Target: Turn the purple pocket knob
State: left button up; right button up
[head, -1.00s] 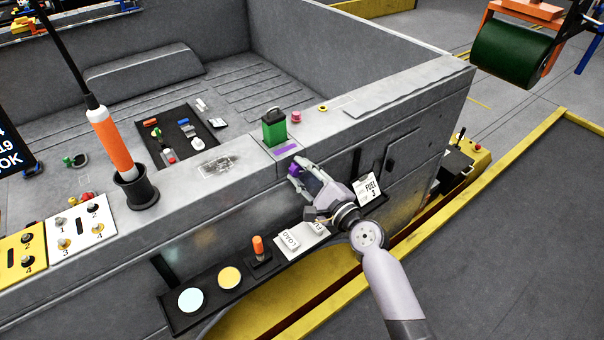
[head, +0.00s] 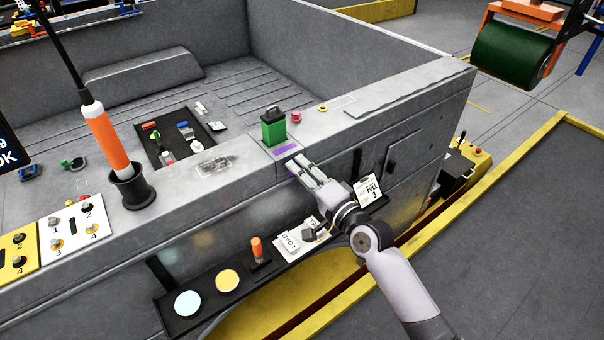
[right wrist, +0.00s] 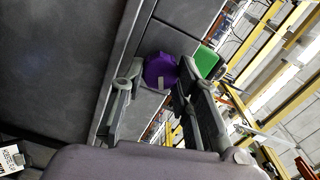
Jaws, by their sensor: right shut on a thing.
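The purple knob (right wrist: 160,70) shows in the right wrist view between the two fingers of my right gripper (right wrist: 158,82), on the grey side wall of the bed. In the head view my right gripper (head: 299,168) reaches the wall just below its top edge and is shut on the knob, which it hides there. A flat purple label (head: 286,149) lies on the rim above, behind the fingertips. My left gripper is not in view.
A green block (head: 273,127) stands on the rim just behind the label; it also shows in the right wrist view (right wrist: 205,62). Below my gripper, a black side shelf (head: 205,310) holds coloured discs, an orange peg (head: 257,247) and white cards. An orange-handled rod (head: 107,140) stands left.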

jog(key=n, duration=1)
jog(key=shift+n, duration=0.3)
jog(key=shift+s+p, duration=0.1)
jog(key=shift+p, duration=0.2)
jog(key=o, duration=1.2)
jog(key=shift+c, duration=0.2)
jog(key=v, duration=1.2)
